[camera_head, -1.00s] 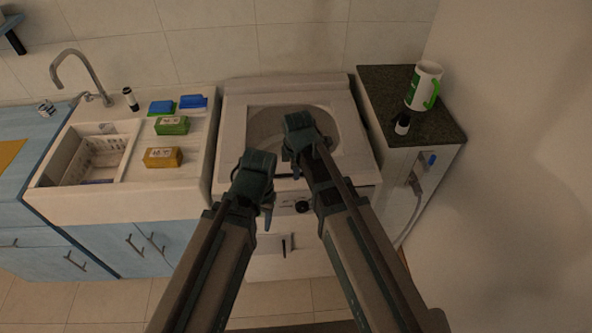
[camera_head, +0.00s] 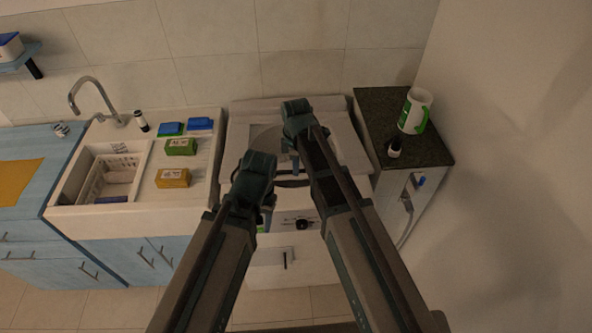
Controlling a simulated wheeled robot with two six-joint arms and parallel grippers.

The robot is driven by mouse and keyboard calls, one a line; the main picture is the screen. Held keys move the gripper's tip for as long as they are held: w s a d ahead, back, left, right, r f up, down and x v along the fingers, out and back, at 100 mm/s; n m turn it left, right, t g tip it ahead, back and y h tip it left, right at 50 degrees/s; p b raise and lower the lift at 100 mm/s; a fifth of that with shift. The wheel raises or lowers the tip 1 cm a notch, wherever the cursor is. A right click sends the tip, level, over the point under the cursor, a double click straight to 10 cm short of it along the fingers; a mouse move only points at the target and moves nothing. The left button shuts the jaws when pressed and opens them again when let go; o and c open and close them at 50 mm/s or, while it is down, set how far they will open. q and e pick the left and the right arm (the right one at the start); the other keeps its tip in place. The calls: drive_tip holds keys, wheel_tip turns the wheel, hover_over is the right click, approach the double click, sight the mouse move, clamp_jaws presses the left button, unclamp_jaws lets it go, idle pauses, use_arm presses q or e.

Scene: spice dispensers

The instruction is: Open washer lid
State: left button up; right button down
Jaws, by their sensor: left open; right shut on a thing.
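The white washer (camera_head: 237,140) stands in the middle of the head view, its top lid (camera_head: 262,138) showing a greyish window panel. A dark curved handle or gap (camera_head: 291,184) shows at the lid's front edge. My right gripper (camera_head: 296,165) is over the lid, fingers down near that front edge. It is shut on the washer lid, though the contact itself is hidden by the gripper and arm. My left gripper (camera_head: 262,212) is open at the washer's front left, apart from the lid as far as I can see. My arms cover much of the washer's front, and the lid's tilt is unclear.
A sink (camera_head: 71,185) with a white basket is on the left. Green (camera_head: 181,147) and yellow (camera_head: 172,178) boxes lie on its drainboard beside blue sponges (camera_head: 200,123).

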drive_tip(key=w+r+p, duration=0.5)
drive_tip(key=r+p, duration=0.2)
drive_tip(key=r, duration=0.1)
drive_tip(key=w+r+p, duration=0.5)
drive_tip(key=r+p, duration=0.2)
drive_tip(key=r, duration=0.1)
drive_tip(key=shift+w+r, duration=0.25)
drive_tip(key=shift+w, duration=0.05)
